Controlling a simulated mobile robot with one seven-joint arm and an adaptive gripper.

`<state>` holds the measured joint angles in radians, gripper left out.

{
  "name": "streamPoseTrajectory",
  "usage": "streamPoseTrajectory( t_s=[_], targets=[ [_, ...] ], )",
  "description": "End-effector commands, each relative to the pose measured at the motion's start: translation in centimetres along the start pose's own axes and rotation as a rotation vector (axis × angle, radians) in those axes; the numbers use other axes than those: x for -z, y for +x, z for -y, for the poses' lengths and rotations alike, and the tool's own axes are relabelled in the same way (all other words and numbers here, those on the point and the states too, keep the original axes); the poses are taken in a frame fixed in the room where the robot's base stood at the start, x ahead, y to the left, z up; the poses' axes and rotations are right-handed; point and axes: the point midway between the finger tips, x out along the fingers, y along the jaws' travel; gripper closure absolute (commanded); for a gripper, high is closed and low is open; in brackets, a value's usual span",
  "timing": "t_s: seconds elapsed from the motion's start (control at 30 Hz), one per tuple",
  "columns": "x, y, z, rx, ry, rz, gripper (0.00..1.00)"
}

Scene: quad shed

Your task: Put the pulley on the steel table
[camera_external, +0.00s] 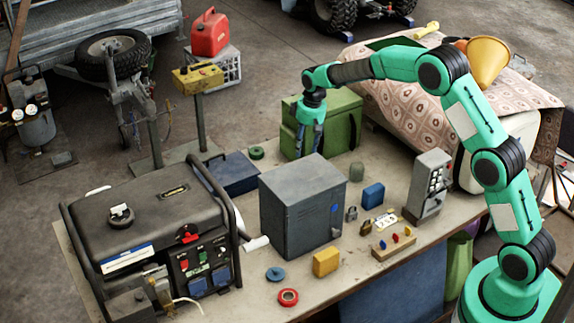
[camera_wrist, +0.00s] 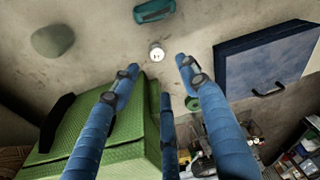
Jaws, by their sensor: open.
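My gripper (camera_external: 310,142) points down in front of the green box at the back of the worktop (camera_external: 340,268). A small pale round piece (camera_wrist: 157,52) lies on the surface beyond the fingertips. I cannot tell whether it is the pulley. A blue disc with a centre hole (camera_external: 275,274) lies near the front edge; it too could be a pulley. The worktop is pale and stained; I cannot tell whether it is the steel table.
The green box (camera_external: 341,120) stands beside my gripper. A blue case (camera_external: 232,172), a green ring (camera_external: 257,153), a tall grey cabinet (camera_external: 303,207) and a generator (camera_external: 150,240) crowd the worktop. The cabinet hides some surface behind it. A stone-like lump (camera_wrist: 52,39) and a teal piece (camera_wrist: 154,11) lie nearby.

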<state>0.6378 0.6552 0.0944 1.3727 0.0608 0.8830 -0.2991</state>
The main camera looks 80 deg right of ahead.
Motion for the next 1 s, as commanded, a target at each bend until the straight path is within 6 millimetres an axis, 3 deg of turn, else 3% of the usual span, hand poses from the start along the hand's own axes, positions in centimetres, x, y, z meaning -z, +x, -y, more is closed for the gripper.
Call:
streamPoseTrajectory(
  t_s=[0.27, 0.47, 0.77, 1.0],
  targets=[
    [-1.5, -6.8, 5.7, -0.003, -0.036, -0.033, 0.55],
    [-4.1, -12.7, 10.8, -0.003, -0.068, -0.061, 0.55],
    [-9.6, -20.5, 17.9, 0.000, -0.117, -0.105, 0.55],
    [-15.2, -25.6, 22.6, 0.007, -0.156, -0.140, 0.55]
  ],
)
